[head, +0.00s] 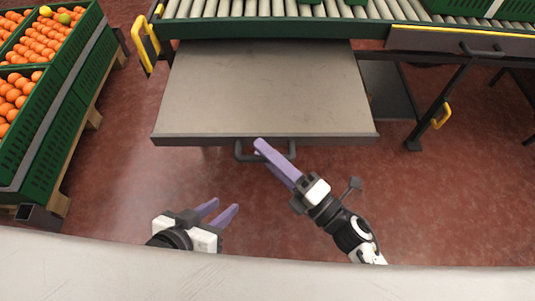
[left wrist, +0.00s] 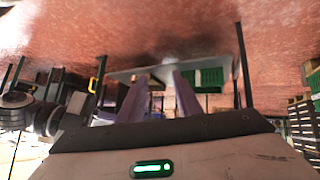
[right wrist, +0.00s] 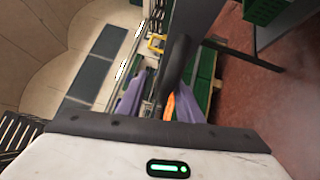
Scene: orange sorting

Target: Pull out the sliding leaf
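The sliding leaf (head: 262,90) is a flat grey panel that reaches out from under the roller conveyor in the head view. A dark bar handle (head: 284,155) sits at its front edge. My right gripper (head: 259,149) is at the handle, its purple fingers overlapping the left half of the bar. In the right wrist view the dark handle (right wrist: 178,62) passes between the fingers, with a gap showing, so the gripper looks open. My left gripper (head: 222,209) is open and empty, low and left of the handle. The leaf's underside shows in the left wrist view (left wrist: 215,70).
The roller conveyor (head: 285,10) runs across the back. Green crates (head: 70,75) of oranges stand at the left. Red floor is clear before the leaf.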

